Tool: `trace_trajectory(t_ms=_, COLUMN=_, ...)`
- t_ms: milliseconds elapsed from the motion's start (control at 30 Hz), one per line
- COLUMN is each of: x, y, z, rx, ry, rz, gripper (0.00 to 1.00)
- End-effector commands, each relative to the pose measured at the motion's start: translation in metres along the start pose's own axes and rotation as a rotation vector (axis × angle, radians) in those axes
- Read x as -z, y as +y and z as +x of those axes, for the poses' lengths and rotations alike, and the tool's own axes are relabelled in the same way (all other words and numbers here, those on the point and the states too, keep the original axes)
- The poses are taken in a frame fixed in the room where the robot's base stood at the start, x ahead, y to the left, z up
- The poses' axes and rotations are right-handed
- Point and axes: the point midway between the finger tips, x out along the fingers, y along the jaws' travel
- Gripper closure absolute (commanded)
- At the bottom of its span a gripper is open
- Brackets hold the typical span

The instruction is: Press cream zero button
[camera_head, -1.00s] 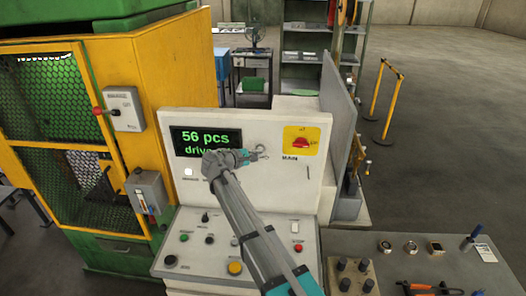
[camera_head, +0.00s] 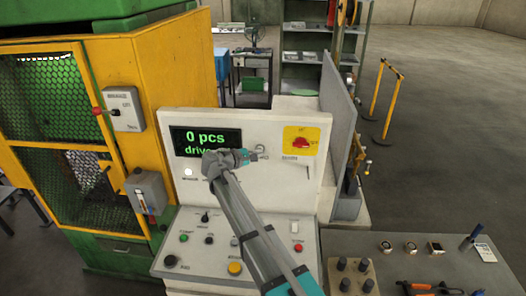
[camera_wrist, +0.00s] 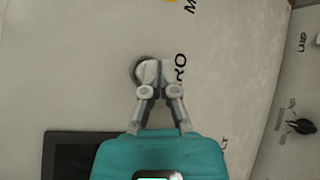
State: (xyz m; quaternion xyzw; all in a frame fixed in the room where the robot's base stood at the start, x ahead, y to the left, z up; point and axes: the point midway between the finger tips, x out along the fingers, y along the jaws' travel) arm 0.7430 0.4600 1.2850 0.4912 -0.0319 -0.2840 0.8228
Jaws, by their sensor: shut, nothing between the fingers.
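The zero button (camera_head: 261,148) is on the pale upright panel (camera_head: 310,185), right of the display, mostly hidden by my fingertips. In the wrist view its dark ring (camera_wrist: 136,66) shows beside the fingers, next to lettering that ends in "RO". My gripper (camera_head: 256,154) is shut and empty, its tips over the button in the wrist view (camera_wrist: 155,72). They appear to touch it; how deep it is pressed cannot be told. The display (camera_head: 205,140) reads "0 pcs" in green, with a second line partly covered by my arm.
A red knob on a yellow plate (camera_head: 301,141) is right of the button. The sloped desk below holds a yellow button (camera_head: 235,268), a red button (camera_head: 298,247) and several other controls. A yellow-green machine cabinet (camera_head: 165,90) stands left. A grey side table (camera_head: 440,260) with small tools is at right.

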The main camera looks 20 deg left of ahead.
Motion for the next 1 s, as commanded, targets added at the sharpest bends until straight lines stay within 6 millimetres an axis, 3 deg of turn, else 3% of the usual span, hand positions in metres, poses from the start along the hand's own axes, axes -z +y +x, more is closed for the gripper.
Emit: trace_trajectory(t_ms=1000, x=-0.014, y=-0.014, z=-0.018, rx=0.000, ry=0.000, rz=0.000, gripper=1.00)
